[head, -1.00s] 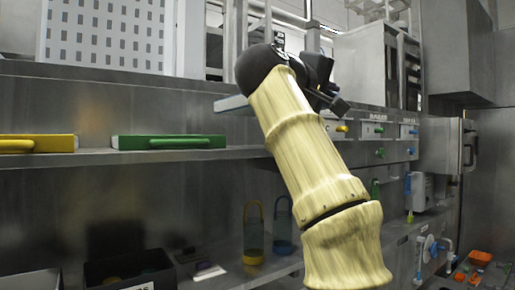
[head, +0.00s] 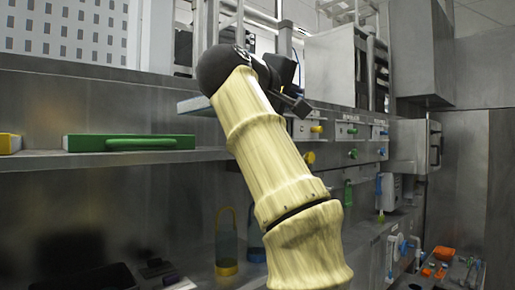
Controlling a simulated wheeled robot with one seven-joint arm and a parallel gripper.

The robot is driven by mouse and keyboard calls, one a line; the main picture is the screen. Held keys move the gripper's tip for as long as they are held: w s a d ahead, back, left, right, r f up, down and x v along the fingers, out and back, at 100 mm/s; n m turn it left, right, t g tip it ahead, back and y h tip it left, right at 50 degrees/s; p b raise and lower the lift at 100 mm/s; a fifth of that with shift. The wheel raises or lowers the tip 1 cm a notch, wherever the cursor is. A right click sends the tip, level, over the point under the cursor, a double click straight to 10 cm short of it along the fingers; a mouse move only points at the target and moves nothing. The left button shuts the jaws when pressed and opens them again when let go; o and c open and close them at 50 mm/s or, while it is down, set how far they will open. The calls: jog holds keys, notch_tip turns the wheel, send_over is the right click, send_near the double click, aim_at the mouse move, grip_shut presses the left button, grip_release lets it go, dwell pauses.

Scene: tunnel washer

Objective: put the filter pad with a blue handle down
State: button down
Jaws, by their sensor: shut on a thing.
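A flat blue-grey slab (head: 196,106), likely the filter pad with the blue handle, juts out to the left of my arm, above the shelf. Most of it, and its handle, are hidden behind my arm. My gripper (head: 285,85) is at the far end of the arm. Only dark parts of the wrist and gripper show, and the fingertips are hidden. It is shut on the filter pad.
A green pad with a green handle (head: 130,143) and a yellow pad (head: 9,143) lie on the steel shelf (head: 100,158). Shelf between green pad and my arm looks bare. A yellow-rimmed holder (head: 227,268) stands below. Orange items (head: 443,253) are at lower right.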

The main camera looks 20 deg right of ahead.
notch_tip(320, 180, down, 6)
jog(key=b, duration=0.3)
jog(key=shift+w+r+b, duration=0.1)
jog(key=shift+w+b, duration=0.05)
jog(key=shift+b, duration=0.15)
jog(key=shift+w, duration=0.1)
jog(key=f+b, duration=0.1)
jog(key=f, duration=0.1)
jog(key=f+b, duration=0.1)
jog(key=shift+s+d+f, duration=0.1)
jog(key=shift+s+f, duration=0.1)
jog(key=shift+f, duration=0.2)
jog(key=c, duration=1.5)
grip_release()
jog(key=shift+o, duration=0.2)
